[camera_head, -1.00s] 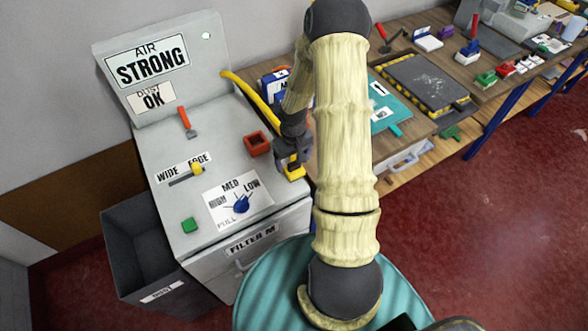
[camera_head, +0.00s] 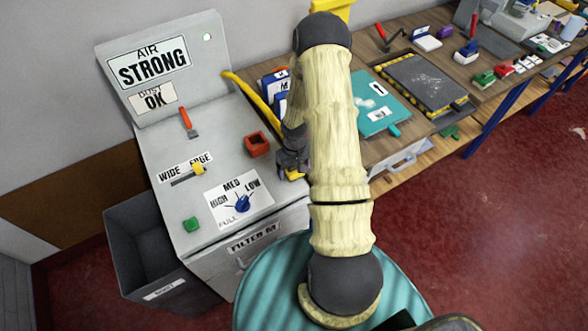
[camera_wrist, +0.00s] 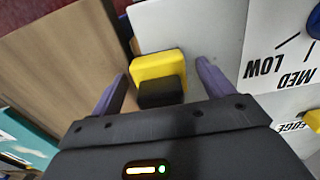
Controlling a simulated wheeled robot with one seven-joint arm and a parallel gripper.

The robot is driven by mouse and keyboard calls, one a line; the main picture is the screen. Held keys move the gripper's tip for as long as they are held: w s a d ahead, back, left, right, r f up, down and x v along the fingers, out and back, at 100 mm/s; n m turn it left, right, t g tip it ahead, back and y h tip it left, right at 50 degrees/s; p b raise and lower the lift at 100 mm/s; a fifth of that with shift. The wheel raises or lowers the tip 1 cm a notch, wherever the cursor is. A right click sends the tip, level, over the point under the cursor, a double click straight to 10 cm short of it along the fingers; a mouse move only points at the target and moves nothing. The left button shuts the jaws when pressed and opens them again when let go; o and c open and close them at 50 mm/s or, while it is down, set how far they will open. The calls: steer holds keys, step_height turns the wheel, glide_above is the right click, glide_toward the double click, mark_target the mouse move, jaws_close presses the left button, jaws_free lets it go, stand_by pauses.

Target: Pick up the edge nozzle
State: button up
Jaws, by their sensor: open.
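A yellow block with a black part (camera_wrist: 158,64), which looks like the edge nozzle, lies between my gripper's fingers in the wrist view. It sits at the right edge of the grey machine top (camera_head: 220,165). In the head view only a sliver of yellow (camera_head: 294,175) shows below my gripper (camera_head: 291,163); the arm hides much of this area. My gripper (camera_wrist: 161,70) is open, with one purple finger on either side of the block and gaps between. I cannot tell how far down the fingers reach beside it.
A yellow hose (camera_head: 250,95) runs behind my gripper.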

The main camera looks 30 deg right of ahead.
stand_by(0.3)
steer(key=c, duration=1.2)
step_height(320, 180, up, 10)
steer(key=shift+r+b, duration=0.1)
steer(key=shift+b, duration=0.8)
